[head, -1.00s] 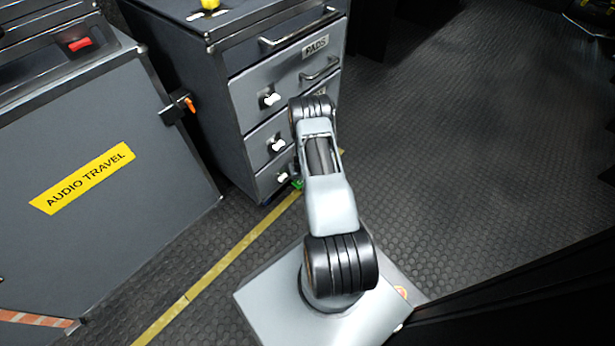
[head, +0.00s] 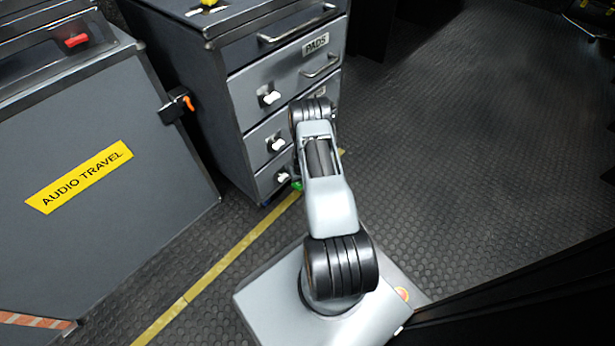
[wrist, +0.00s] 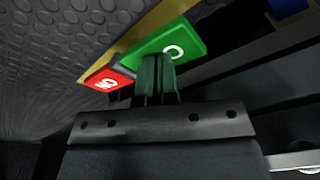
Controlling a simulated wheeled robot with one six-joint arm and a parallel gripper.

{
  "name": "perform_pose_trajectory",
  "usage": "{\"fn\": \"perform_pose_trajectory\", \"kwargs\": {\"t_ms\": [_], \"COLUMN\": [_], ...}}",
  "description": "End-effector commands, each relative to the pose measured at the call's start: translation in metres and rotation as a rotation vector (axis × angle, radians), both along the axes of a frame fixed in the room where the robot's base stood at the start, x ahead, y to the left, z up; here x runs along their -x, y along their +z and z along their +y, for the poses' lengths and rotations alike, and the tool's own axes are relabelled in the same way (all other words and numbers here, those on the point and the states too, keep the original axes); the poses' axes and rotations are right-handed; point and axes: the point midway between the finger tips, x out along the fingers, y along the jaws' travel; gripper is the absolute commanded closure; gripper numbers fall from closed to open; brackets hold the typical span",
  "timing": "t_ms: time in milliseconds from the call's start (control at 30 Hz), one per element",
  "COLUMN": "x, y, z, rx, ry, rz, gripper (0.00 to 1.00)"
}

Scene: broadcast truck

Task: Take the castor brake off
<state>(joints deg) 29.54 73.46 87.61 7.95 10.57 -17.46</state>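The castor brake pedal has a green half (wrist: 185,42) marked with a white circle and a red half (wrist: 108,79) with white lettering, side by side in the wrist view. In the head view only a bit of green (head: 297,186) shows at the foot of the drawer cabinet (head: 190,115), beside my arm. My gripper (wrist: 157,62) has its two dark fingers together, with nothing seen between them. The fingertips overlap the near edge of the green half; I cannot tell whether they touch it. In the head view my gripper is hidden behind my arm.
The cabinet has white-knobbed drawers and a PADS label (head: 316,44). A grey case labelled AUDIO TRAVEL (head: 80,178) stands at the left, with an orange-tipped latch (head: 188,103). The dark studded floor at right is clear.

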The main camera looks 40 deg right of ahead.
Motion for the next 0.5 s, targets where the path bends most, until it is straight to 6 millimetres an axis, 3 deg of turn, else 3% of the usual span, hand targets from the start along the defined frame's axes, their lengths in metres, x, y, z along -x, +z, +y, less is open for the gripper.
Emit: {"fn": "perform_pose_trajectory", "kwargs": {"t_ms": [500], "x": [0.0], "y": [-0.0088], "z": [-0.0005], "rx": [0.0], "ry": [0.0], "rz": [-0.001], "gripper": [1.0]}}
